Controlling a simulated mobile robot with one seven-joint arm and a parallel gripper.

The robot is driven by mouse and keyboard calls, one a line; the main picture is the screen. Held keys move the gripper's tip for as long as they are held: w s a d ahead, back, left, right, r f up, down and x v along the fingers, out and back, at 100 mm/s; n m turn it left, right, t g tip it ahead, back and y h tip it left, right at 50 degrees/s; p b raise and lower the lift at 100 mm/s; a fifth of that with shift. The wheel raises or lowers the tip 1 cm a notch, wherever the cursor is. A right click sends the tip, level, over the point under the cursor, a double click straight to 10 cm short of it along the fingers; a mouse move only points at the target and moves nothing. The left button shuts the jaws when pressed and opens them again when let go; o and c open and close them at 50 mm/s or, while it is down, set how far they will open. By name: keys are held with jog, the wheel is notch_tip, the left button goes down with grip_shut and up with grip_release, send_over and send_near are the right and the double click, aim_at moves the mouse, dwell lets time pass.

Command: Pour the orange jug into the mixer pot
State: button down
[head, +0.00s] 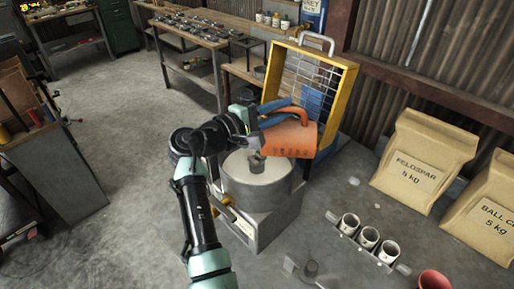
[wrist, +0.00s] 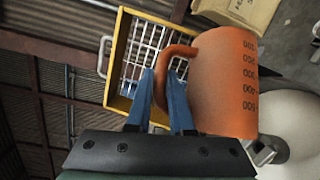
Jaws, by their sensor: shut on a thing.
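The orange jug (head: 291,138) hangs in my gripper (head: 285,108) above the mixer pot. In the wrist view the jug (wrist: 224,85) shows its dark measuring marks, and the blue fingers of my gripper (wrist: 173,85) are shut on its handle. The jug looks close to upright or only slightly tilted, and its inside is hidden. The mixer pot (head: 244,187) is a grey round tub on a boxy base, with a dark fitting in its middle. In the wrist view the pale pot (wrist: 290,112) shows at the right edge, beside the jug.
A yellow-framed wire guard (head: 349,85) stands open behind the pot, close to the jug. Paper sacks (head: 424,160) lean by the right wall. A rack of white cups (head: 368,238) and a red cup (head: 433,280) are at the lower right.

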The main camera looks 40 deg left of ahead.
aim_at(305, 112)
jog(key=w+d+r+m+g+p, duration=0.1)
jog(key=p, duration=0.2)
jog(key=w+d+r+m+g+y+p, duration=0.1)
jog(key=d+p, duration=0.1)
jog(key=shift+w+d+r+p, duration=0.1)
jog(key=shift+r+p, duration=0.15)
jog(key=shift+p, duration=0.15)
jog(key=shift+w+d+m+g+p, duration=0.2)
jog(key=shift+d+m+g+p, duration=0.1)
jog(key=shift+g+p, duration=0.2)
jog(key=shift+w+d+y, duration=0.1)
jog(key=shift+d+y, duration=0.05)
jog(key=shift+y, duration=0.15)
jog(key=shift+f, duration=0.25)
jog(key=shift+w+d+r+m+g+p, duration=0.3)
jog(key=shift+d+m+g+p, duration=0.1)
jog(key=shift+p, duration=0.75)
jog(key=d+g+y+p, duration=0.1)
jog(key=p, duration=0.1)
jog(key=w+m+g+p, duration=0.1)
jog(key=shift+w+d+f+m+y+p, duration=0.15)
jog(key=shift+d+m+y+p, duration=0.15)
jog(key=shift+d+y+p, duration=0.1)
jog(key=shift+w+d+f+y, duration=0.1)
jog(key=shift+d+f+y, duration=0.05)
jog(key=shift+f+y, duration=0.15)
